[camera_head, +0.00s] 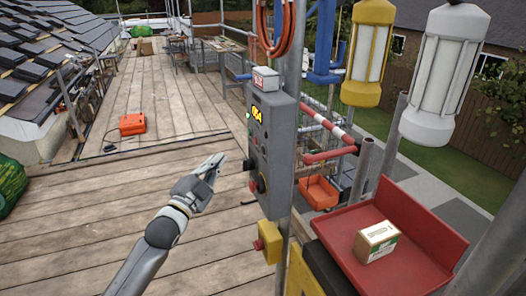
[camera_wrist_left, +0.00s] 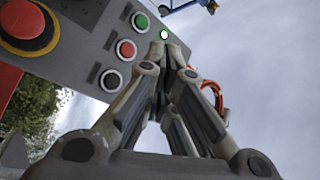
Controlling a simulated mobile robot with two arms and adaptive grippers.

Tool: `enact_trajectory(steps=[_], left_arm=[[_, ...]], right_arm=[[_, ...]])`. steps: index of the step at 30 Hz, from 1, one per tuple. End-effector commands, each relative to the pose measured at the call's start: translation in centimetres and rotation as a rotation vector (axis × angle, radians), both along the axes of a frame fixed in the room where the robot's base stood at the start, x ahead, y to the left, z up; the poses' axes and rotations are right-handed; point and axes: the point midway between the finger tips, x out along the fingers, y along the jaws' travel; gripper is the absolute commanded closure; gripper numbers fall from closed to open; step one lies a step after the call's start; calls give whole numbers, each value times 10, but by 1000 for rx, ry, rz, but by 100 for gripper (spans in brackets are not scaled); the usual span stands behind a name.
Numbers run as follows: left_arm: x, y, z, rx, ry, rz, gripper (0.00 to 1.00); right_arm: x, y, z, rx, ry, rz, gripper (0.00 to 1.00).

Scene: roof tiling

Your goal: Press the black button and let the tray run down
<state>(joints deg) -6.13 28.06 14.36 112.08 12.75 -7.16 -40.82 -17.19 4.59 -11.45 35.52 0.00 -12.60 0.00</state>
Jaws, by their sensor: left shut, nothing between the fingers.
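The grey control box (camera_head: 272,150) hangs on a pole, with a yellow lit display. My left gripper (camera_head: 217,163) is shut and empty, its fingertips pointing at the box's button face, a little left of it. In the left wrist view, the shut fingertips (camera_wrist_left: 166,52) are in front of the panel, beside a green button (camera_wrist_left: 141,21), a red button (camera_wrist_left: 126,49) and a third pale-ringed button (camera_wrist_left: 111,80). The red tray (camera_head: 425,222) holds a small carton (camera_head: 377,241). My right gripper is out of view.
A big red stop button on yellow (camera_wrist_left: 28,22) is at the panel's edge. A yellow box (camera_head: 269,242) sits low on the pole. Lamps (camera_head: 446,75) hang at right. An orange case (camera_head: 132,124) lies on the planks. The deck at left is mostly clear.

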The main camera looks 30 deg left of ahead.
Motion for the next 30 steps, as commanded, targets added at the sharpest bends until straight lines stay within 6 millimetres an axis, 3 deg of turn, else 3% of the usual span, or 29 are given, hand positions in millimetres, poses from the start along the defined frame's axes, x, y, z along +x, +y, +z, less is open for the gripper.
enact_trajectory(steps=[19, 30], left_arm=[[56, -48, 0, -3, -1, 0, 100], [67, -57, 0, -1, 1, -1, 100]], right_arm=[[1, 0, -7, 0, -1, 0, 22], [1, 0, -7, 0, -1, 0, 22]])
